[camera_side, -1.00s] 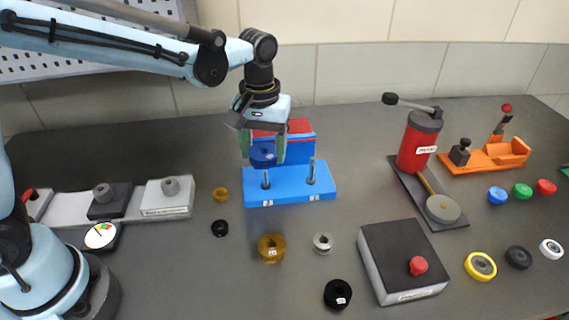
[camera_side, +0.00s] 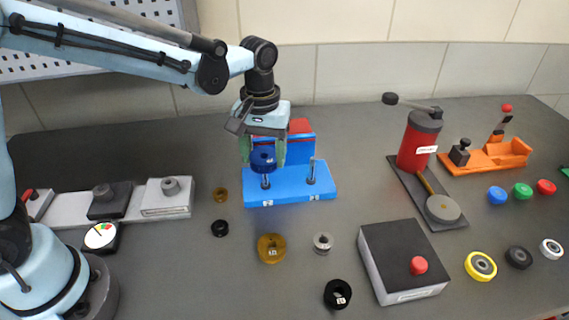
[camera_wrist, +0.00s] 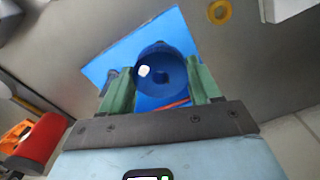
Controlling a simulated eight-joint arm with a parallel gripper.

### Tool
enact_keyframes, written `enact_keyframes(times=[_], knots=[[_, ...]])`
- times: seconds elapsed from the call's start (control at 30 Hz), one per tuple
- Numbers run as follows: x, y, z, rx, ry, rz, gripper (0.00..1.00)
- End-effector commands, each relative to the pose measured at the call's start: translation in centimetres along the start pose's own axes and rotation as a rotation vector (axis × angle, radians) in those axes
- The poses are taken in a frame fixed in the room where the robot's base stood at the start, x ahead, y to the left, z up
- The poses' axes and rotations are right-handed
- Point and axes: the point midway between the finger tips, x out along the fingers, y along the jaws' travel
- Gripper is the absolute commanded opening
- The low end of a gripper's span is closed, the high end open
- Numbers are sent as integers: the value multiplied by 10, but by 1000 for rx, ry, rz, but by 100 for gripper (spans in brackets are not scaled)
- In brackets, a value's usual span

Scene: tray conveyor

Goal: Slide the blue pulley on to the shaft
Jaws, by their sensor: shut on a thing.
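The blue pulley (camera_side: 263,157) is held between the green fingers of my gripper (camera_side: 262,152), which is shut on it. In the wrist view the pulley (camera_wrist: 172,72) sits between both fingers, with a dark bore and a white mark on its face. In the side view it is over the left shaft (camera_side: 265,182) of the blue base (camera_side: 290,190). The pulley's lower edge meets the visible top of this shaft; I cannot tell whether the shaft tip is inside the bore. A second shaft (camera_side: 311,172) stands on the right, bare.
A blue block with a red top (camera_side: 300,135) stands behind the shafts. A brass ring (camera_side: 220,195), black ring (camera_side: 220,228), brass pulley (camera_side: 271,248) and grey collar (camera_side: 323,243) lie in front or left. A red press (camera_side: 419,140) stands to the right.

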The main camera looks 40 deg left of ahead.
Motion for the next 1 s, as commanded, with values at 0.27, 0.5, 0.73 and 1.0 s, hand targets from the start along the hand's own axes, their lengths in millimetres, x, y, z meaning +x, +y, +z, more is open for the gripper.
enact_keyframes(times=[0.27, 0.5, 0.73, 1.0], knots=[[7, 0, 0, 0, 0, 0, 27], [11, 0, 0, 0, 0, 0, 27], [12, 0, 0, 0, 0, 0, 27], [12, 0, 0, 0, 0, 0, 92]])
